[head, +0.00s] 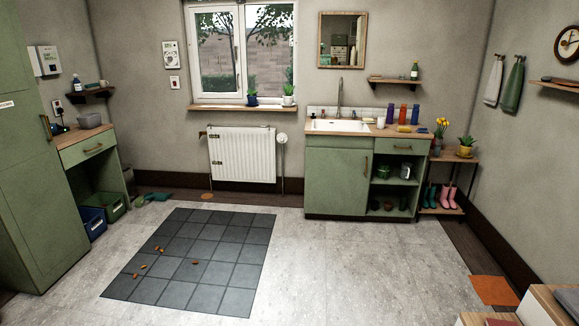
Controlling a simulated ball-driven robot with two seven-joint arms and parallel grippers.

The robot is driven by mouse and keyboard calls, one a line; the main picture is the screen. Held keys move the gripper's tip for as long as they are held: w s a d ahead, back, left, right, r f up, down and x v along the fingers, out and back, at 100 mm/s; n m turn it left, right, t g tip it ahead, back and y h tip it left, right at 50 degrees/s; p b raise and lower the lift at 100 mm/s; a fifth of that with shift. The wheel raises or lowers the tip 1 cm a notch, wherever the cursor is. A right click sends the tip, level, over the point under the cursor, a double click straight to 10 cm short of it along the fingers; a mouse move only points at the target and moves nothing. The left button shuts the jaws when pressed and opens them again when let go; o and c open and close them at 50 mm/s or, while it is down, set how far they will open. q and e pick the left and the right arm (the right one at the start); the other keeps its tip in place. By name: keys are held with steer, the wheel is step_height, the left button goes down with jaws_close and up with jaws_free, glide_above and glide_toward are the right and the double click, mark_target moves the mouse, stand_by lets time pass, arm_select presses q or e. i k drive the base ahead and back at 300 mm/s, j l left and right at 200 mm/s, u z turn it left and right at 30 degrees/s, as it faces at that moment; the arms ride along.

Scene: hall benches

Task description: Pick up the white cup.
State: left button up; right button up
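A small white object that looks like the white cup (380,122) stands on the wooden counter (350,131), just right of the white sink (338,125). It is small and far off, so its handle and contents cannot be made out. Blue, red and purple bottles (403,114) stand close to its right and behind it. Neither of my grippers is in view.
The green sink cabinet (336,181) stands against the far wall, with open shelves at its right. Small brown objects (195,262) lie on the dark floor tiles (235,255). A wooden-topped unit (551,303) stands at the lower right. The middle floor (330,260) is clear.

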mark_target(381, 121)
steer(key=i, duration=1.3)
steer(key=i+j+z, duration=0.1)
steer(key=i, duration=1.2)
steer(key=i+j+z, duration=0.1)
steer(key=i+z, duration=0.15)
steer(key=i, duration=0.15)
steer(key=i+j+z, duration=0.2)
steer(key=i, duration=0.2)
steer(key=i+j+z, duration=0.25)
steer(key=i, duration=0.15)
steer(key=l, duration=0.1)
